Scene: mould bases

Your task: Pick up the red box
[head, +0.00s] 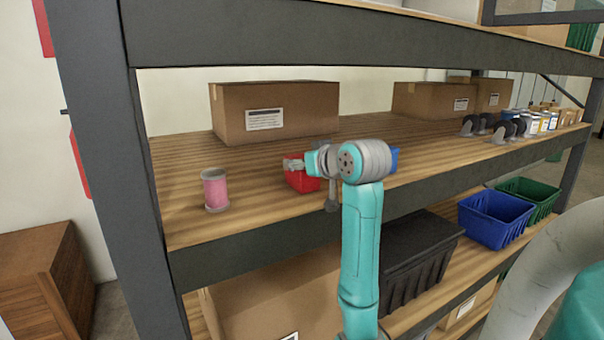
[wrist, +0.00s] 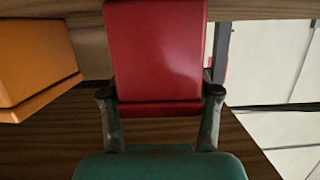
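The red box (head: 303,178) is on the middle shelf in the head view, left of my wrist and partly covered by my gripper (head: 300,164). In the wrist view, the red box (wrist: 157,55) fills the upper middle, and my gripper (wrist: 160,97) has one finger on each side of its near end. The fingers are spread about as wide as the box. Whether both press on its sides cannot be told, and the fingertips are partly hidden.
A pink spool (head: 215,189) stands left on the shelf (head: 245,190). A cardboard box (head: 275,112) is behind. A blue item (head: 393,158) shows partly behind my wrist. An orange box (wrist: 33,55) is at left in the wrist view. An upright post (head: 100,150) stands left.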

